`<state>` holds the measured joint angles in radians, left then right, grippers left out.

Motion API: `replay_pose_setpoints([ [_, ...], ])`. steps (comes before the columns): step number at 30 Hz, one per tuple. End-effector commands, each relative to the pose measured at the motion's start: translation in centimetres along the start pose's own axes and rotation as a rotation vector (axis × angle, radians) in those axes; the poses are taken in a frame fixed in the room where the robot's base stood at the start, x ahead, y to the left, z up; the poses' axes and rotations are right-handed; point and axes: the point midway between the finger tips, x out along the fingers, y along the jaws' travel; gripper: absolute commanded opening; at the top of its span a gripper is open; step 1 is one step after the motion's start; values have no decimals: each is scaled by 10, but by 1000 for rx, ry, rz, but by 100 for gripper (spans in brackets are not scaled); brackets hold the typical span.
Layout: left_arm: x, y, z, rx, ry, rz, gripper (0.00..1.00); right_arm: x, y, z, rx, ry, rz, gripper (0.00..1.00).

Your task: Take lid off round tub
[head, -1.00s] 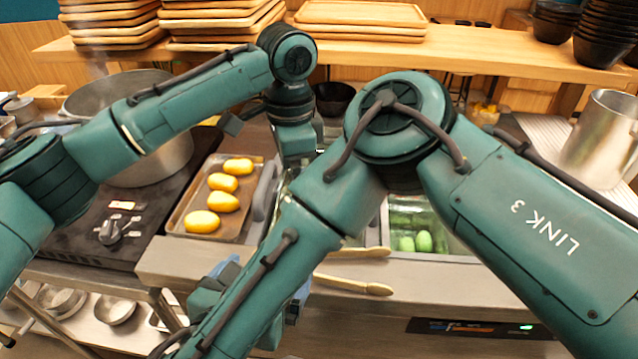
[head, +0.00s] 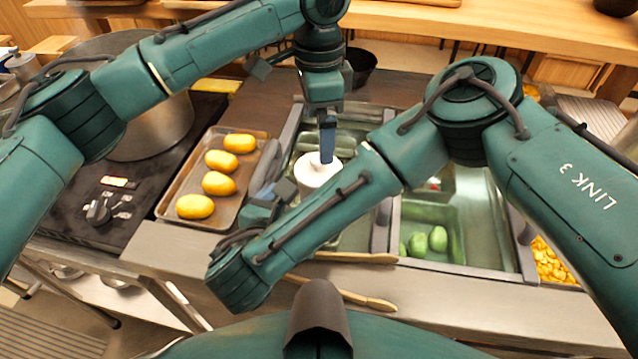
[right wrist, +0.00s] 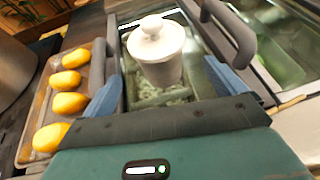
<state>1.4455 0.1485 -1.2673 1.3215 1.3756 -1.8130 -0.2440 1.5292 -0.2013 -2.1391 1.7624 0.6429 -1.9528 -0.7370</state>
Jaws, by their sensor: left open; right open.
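The white round tub (head: 313,180) stands in a well of the counter, partly behind my right forearm. Its white lid (head: 303,164) is on it; in the right wrist view the lid (right wrist: 153,45) has a round knob on top. My left gripper (head: 327,157) is open and points down just above the lid in the head view. I cannot tell from there whether it touches; the right wrist view shows nothing on the knob. My right gripper (right wrist: 167,78) is open, with one blue finger on each side of the tub and gaps visible beside it.
A tray (head: 165,212) with several yellow oval items lies left of the tub. Green items (head: 428,240) lie in a well at right. Wooden utensils (head: 350,297) lie along the counter's front edge.

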Motion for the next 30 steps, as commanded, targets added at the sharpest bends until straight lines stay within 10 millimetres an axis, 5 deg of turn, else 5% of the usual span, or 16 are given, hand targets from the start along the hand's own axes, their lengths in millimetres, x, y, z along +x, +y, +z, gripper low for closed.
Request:
replay_pose_setpoints([
  [6, 0, 0, 0, 0, 0, 0, 97, 40, 0, 2, 2, -5, 0, 96],
  [12, 0, 0, 0, 0, 0, 0, 97, 59, 0, 2, 1, -3, 1, 96],
  [23, 0, 0, 0, 0, 0, 0, 97, 64, 1, 2, 1, -3, 2, 96],
  [30, 0, 0, 0, 0, 0, 0, 97, 63, 1, 2, 1, -2, 2, 77],
])
